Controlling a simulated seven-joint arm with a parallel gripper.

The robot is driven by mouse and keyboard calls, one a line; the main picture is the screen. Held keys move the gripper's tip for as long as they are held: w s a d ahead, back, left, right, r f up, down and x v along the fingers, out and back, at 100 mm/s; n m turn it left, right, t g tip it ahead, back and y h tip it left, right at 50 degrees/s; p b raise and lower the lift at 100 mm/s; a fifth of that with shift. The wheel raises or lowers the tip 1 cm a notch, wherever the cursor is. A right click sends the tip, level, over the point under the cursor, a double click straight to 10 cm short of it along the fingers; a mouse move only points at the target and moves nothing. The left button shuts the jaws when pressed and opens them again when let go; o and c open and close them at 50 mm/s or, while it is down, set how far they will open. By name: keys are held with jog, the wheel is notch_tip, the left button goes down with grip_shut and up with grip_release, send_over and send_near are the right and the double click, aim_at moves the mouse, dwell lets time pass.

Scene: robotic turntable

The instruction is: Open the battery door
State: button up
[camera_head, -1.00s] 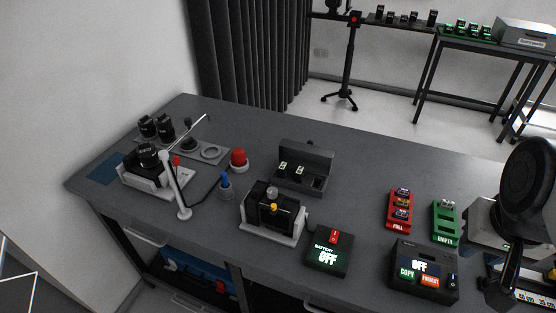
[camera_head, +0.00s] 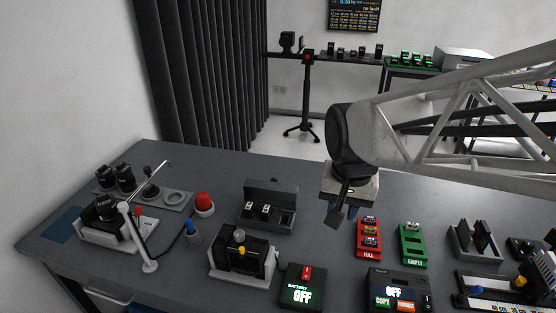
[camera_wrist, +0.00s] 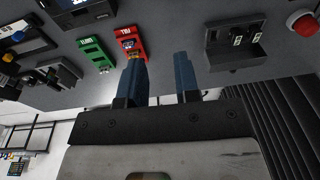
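A black device with a grey knob and a yellow button sits in a light grey cradle (camera_head: 243,272) at the front middle of the table. Another black device (camera_head: 104,207) sits in a cradle at the left. I cannot make out a battery door on either. A dark box (camera_head: 303,290) reading "BATTERY OFF" with a red switch stands right of the middle cradle. My gripper (camera_head: 349,207) hangs above the table, behind and right of that box, apart from both devices. In the wrist view, its two blue fingers (camera_wrist: 157,62) stand apart with nothing between them.
A red "FULL" tray (camera_head: 369,240) and a green "EMPTY" tray (camera_head: 413,246) lie below and right of my gripper. An open dark case (camera_head: 267,210) with two batteries stands behind the middle cradle. A red dome button (camera_head: 204,203) and a thin metal arm rise at the left.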

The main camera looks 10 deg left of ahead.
jog(key=w+a+f, duration=0.2)
jog(key=a+f, duration=0.1)
jog(key=a, duration=1.1)
jog(key=g, duration=0.1)
send_over(221, 235)
notch_tip(221, 235, down, 4)
jog(key=shift+a+r+h, duration=0.1)
jog(key=shift+h, duration=0.2)
jog(key=shift+f, duration=3.9)
jog(key=shift+c, duration=0.3)
grip_shut()
